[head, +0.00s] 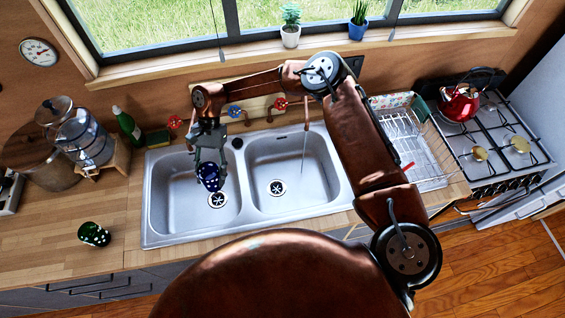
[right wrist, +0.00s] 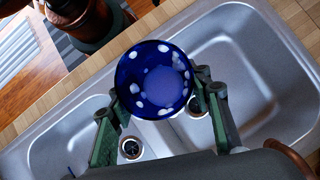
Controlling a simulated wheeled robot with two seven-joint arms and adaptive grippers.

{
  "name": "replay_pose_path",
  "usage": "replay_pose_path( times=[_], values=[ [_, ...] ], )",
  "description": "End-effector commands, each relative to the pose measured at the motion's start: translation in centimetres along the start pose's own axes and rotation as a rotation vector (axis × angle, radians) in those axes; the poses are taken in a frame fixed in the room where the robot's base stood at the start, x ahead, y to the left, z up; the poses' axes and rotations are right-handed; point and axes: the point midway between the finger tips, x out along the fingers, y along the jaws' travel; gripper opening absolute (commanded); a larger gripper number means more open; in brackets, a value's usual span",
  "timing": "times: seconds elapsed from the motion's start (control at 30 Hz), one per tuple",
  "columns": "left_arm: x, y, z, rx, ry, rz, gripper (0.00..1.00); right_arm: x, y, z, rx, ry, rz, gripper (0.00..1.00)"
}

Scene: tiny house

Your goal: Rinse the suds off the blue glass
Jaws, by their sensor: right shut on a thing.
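The blue glass (head: 209,178) is dark blue with white suds spots. My right gripper (head: 209,163) is shut on it and holds it over the left basin (head: 170,205) of the sink, above or near its drain. In the right wrist view the glass (right wrist: 153,78) sits between the two fingers, seen end-on, with white spots around its surface. The blue tap knob (head: 235,111) and the red tap knobs (head: 175,121) are on the wall behind the sink. My left gripper is not in view.
A dark green glass with white spots (head: 94,235) is on the left counter. A water jug (head: 84,138) on a stand and a green bottle (head: 127,125) are at the back left. A dish rack (head: 415,145) is right of the sink. The right basin (head: 285,165) looks empty.

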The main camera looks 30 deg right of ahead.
Motion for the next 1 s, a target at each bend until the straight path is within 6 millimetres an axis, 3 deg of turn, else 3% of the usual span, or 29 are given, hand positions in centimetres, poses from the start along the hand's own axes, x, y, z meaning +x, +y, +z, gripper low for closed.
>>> replay_pose_path(
  times=[0.1,0.4,0.7,1.0],
  values=[
    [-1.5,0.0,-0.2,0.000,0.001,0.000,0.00,-1.3,-2.6,1.8,0.157,0.003,-0.101,0.13],
    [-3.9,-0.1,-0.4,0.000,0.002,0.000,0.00,-3.4,-6.3,2.3,0.544,0.005,-0.345,0.13],
    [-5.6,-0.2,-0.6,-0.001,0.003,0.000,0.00,-4.0,-7.0,0.4,0.858,0.003,-0.545,0.13],
    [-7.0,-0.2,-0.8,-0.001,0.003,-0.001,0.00,-3.3,-5.9,-1.5,1.073,-0.003,-0.678,0.13]
  ],
)
